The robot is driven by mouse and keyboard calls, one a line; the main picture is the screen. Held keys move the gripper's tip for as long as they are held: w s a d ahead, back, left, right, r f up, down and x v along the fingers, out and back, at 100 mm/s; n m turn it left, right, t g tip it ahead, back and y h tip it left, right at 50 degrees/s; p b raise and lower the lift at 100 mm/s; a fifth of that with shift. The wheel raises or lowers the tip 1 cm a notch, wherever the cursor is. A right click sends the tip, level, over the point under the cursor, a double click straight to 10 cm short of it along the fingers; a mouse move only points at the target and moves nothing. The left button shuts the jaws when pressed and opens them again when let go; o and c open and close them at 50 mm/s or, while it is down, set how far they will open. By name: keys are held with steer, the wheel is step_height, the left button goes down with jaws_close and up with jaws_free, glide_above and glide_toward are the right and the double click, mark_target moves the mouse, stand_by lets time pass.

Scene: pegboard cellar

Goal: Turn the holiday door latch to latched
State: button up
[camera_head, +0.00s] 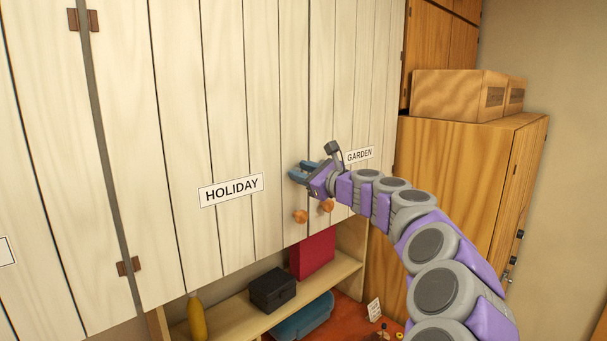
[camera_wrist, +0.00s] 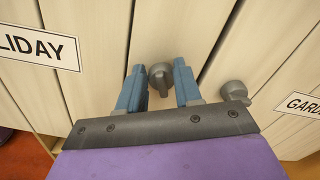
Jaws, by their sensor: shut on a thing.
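The white plank door with the HOLIDAY sign (camera_head: 231,190) fills the left and middle of the head view. The holiday door latch (camera_wrist: 161,76) is a small grey turn-piece on the planks, between the HOLIDAY and GARDEN signs in the wrist view. Its handle points toward the bottom of that view. My gripper (camera_wrist: 160,78) has its blue fingers on either side of the latch and is shut on it. In the head view my gripper (camera_head: 298,171) hides the latch.
A second grey latch (camera_wrist: 234,90) sits to the right, near the GARDEN sign (camera_head: 359,155). Round wooden knobs (camera_head: 300,216) are just below my gripper. A shelf (camera_head: 240,321) below holds a black box (camera_head: 272,291) and yellow bottle (camera_head: 196,319). A wooden cabinet (camera_head: 455,165) stands at right.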

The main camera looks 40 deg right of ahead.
steer(key=shift+a+f+n+b, duration=0.1)
steer(key=shift+f+n+b, duration=0.2)
steer(key=shift+n+b, duration=1.65)
steer(key=shift+a+f+n+b, duration=0.2)
steer(key=shift+n+b, duration=1.2)
steer(key=shift+n, duration=1)
steer(key=shift+a+f+n+b, duration=0.1)
steer(key=shift+f+n+b, duration=0.25)
steer(key=shift+n+b, duration=1.6)
steer(key=shift+n, duration=0.3)
steer(key=o, duration=1)
steer(key=shift+r, duration=0.1)
steer(key=shift+s, duration=0.2)
steer(key=s, duration=0.5)
steer(key=s+d, duration=0.1)
steer(key=s, duration=0.5)
steer(key=s+b, duration=0.1)
steer(key=s, duration=0.5)
steer(key=shift+d, duration=0.3)
